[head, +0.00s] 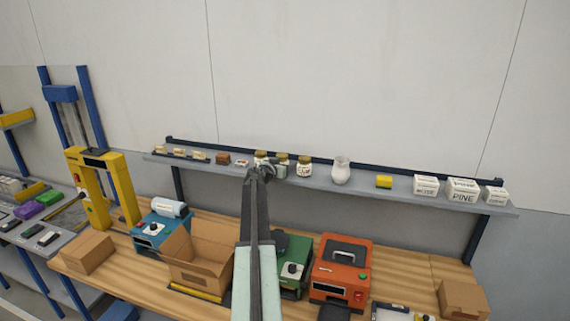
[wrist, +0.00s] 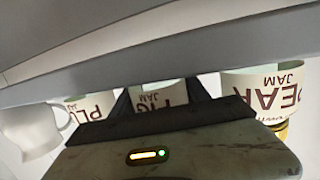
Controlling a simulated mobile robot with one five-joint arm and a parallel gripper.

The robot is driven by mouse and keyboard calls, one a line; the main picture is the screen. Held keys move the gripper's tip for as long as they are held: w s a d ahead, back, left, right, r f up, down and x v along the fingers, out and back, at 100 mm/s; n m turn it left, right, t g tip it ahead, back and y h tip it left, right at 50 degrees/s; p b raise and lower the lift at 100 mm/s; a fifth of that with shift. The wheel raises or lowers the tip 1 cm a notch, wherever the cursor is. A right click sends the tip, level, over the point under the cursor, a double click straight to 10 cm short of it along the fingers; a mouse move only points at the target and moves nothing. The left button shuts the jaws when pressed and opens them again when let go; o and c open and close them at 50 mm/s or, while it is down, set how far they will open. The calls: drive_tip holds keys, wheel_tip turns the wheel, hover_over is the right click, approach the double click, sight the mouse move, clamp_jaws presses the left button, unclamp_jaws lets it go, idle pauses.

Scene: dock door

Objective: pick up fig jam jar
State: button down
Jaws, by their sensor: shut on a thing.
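The fig jam jar (wrist: 157,91) has a pale label with dark lettering and shows upside down in the wrist view, between the two fingers of my gripper (wrist: 162,102). My gripper is shut on it. In the head view the fig jam jar (head: 282,160) is the middle one of three gold-lidded jars on the wall shelf, partly hidden by my gripper (head: 268,170). Whether the fig jar touches the shelf cannot be told.
Below, the wooden bench holds an open carton (head: 200,273) and an orange machine (head: 340,270).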

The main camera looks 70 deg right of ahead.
sight(285, 154)
drive_tip(key=shift+r+p, duration=0.5)
wheel_tip(285, 154, up, 3)
drive_tip(key=p, duration=0.3)
drive_tip(key=shift+r, duration=0.15)
drive_tip(key=s+a+f+p+v, duration=0.1)
drive_tip(key=s+f+v, duration=0.1)
drive_tip(key=v, duration=1.3)
drive_tip(key=shift+s+a, duration=0.2)
drive_tip(key=shift+s, duration=0.3)
